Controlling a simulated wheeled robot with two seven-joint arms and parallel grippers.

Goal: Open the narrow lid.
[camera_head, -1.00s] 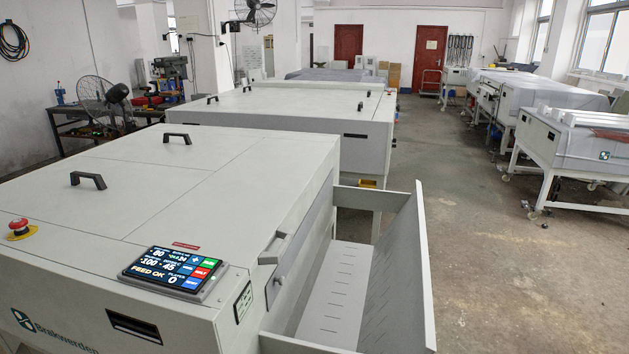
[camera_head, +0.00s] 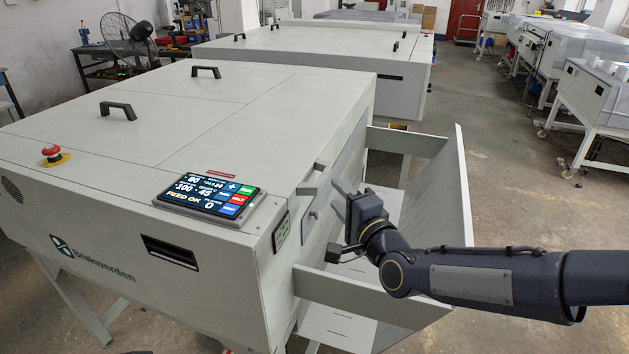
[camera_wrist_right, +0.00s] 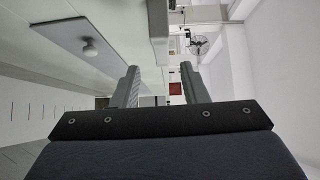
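The pale grey plate processor (camera_head: 110,220) fills the left of the head view. The strip of its top right of a long seam looks like the narrow lid (camera_head: 272,138) and lies flat and shut. A small grey tab or handle (camera_head: 306,190) juts out at its right edge. Below it is a darker side panel with a round knob (camera_head: 313,213); this knob (camera_wrist_right: 89,47) also shows in the wrist view. My right gripper (camera_head: 340,198) is right of the tab, apart from it, its fingers pointing toward the machine. In the wrist view the fingers (camera_wrist_right: 160,86) are spread and empty. My left gripper is out of view.
A sheet-metal tray with an upright right wall (camera_head: 460,205) and front wall (camera_head: 350,297) sticks out beneath my right gripper. A touch screen (camera_head: 212,194), red emergency button (camera_head: 51,152) and two black handles (camera_head: 118,110) sit on the machine top. Another machine (camera_head: 310,50) stands behind.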

